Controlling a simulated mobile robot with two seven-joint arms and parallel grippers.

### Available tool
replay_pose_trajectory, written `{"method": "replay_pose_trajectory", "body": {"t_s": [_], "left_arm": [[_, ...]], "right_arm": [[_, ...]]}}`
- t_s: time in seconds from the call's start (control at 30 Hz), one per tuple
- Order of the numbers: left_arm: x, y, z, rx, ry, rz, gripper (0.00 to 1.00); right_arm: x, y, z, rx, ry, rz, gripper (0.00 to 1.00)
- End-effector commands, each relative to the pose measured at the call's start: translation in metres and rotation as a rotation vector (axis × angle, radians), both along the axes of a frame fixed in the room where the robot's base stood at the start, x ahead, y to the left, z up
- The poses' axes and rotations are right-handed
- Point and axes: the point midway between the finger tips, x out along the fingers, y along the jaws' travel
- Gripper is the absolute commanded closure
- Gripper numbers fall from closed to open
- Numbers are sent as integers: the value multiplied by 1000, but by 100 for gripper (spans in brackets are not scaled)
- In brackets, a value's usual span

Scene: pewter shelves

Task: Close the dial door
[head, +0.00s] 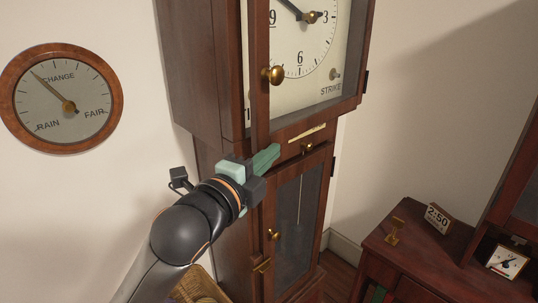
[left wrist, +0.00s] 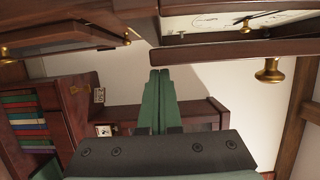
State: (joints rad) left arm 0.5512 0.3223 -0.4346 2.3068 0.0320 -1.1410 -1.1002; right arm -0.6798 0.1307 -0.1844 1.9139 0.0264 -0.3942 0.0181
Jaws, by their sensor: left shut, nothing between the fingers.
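The dial door (head: 260,48) is the upper glazed door of the tall wooden clock, with a brass knob (head: 273,75) on its left stile and hinges on its right. It stands ajar: in the left wrist view its stile (left wrist: 215,49) is apart from the clock dial (left wrist: 230,20). The knob (left wrist: 270,72) shows there too. My left gripper (head: 270,155) is shut and empty, just below the dial door's lower left corner, in front of the clock. Its green fingers are pressed together in the left wrist view (left wrist: 161,78). I cannot tell whether they touch anything. My right gripper is not in view.
Below are a narrow panel with a small knob (head: 307,147) and a lower glazed door (head: 299,215). A round barometer (head: 62,97) hangs at left. A wicker basket (head: 203,284) sits low beside the clock. A red-brown cabinet (head: 410,262) stands at right.

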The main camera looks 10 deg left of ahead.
Motion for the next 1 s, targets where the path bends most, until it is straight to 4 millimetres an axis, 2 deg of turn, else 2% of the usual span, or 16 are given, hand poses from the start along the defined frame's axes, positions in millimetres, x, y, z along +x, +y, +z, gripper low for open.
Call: {"method": "replay_pose_trajectory", "body": {"t_s": [0.23, 0.4, 1.0], "left_arm": [[15, 26, 0, 6, 3, 5, 100], [20, 36, 0, 1, 2, 4, 100], [25, 39, 2, 4, 0, 13, 100]], "right_arm": [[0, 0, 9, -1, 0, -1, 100], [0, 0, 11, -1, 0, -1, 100], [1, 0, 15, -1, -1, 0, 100]]}}
